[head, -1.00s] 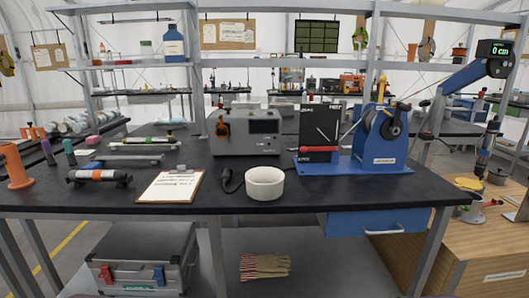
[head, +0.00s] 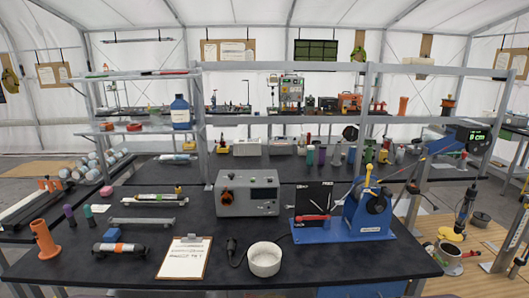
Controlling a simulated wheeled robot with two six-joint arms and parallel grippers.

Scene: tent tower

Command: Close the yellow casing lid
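A round yellow piece (head: 451,234), which looks like the yellow lid, is at the far right of the head view, above the wooden surface. It sits beside an open round pot (head: 449,251) with a red handle. A dark upright tool (head: 463,212) stands just behind it. The piece is small in the picture, and I cannot tell how it is joined to a casing or how far open it is. Neither of my grippers is in view.
The black bench (head: 340,268) fills the front.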

